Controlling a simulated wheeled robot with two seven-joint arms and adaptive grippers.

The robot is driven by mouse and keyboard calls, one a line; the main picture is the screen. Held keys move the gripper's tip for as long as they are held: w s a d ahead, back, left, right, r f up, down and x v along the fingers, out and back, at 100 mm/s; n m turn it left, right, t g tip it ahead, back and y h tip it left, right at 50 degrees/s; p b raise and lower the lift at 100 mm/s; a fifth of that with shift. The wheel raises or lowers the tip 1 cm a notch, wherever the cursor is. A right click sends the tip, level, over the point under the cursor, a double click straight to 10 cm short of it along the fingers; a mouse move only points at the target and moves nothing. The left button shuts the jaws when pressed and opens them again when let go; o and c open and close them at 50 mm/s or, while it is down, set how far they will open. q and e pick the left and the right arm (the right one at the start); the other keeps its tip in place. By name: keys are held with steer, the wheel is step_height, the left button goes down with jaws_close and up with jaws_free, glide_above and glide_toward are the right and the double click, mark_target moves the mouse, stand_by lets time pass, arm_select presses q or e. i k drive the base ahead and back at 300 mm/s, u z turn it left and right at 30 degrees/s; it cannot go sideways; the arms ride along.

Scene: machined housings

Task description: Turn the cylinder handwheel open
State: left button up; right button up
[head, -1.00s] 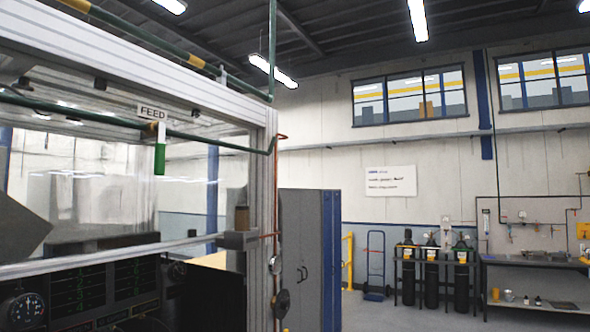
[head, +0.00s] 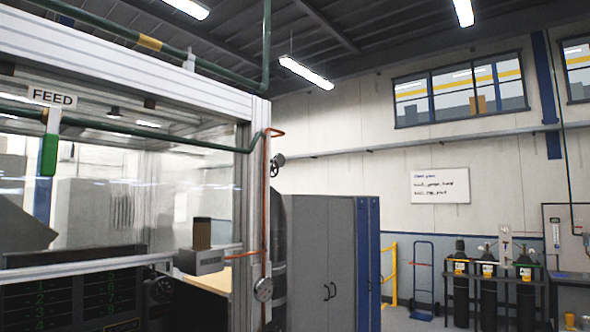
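Several dark gas cylinders with yellow labels stand upright in a rack (head: 448,295) at the far right, against the back wall. One is the left cylinder (head: 461,283). Their tops are too small to make out a handwheel clearly. A small dark round fitting like a handwheel (head: 277,163) sits by the copper pipe at the enclosure's corner post. Neither of my grippers is in view.
A glazed machine enclosure (head: 215,102) with a FEED sign (head: 52,97) fills the left. Grey cabinets (head: 330,240), a yellow rail (head: 389,274) and a blue hand truck (head: 423,275) stand between it and the rack. A little floor shows near the hand truck.

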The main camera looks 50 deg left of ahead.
mark_target(272, 168)
steer(key=z, duration=1.95)
steer(key=i, duration=0.35)
steer(key=u, duration=3.35)
steer(key=i, duration=0.85)
steer(key=z, duration=0.6)
steer(key=i, duration=0.8)
steer(key=u, duration=0.75)
steer(key=i, duration=0.8)
steer(key=u, duration=0.7)
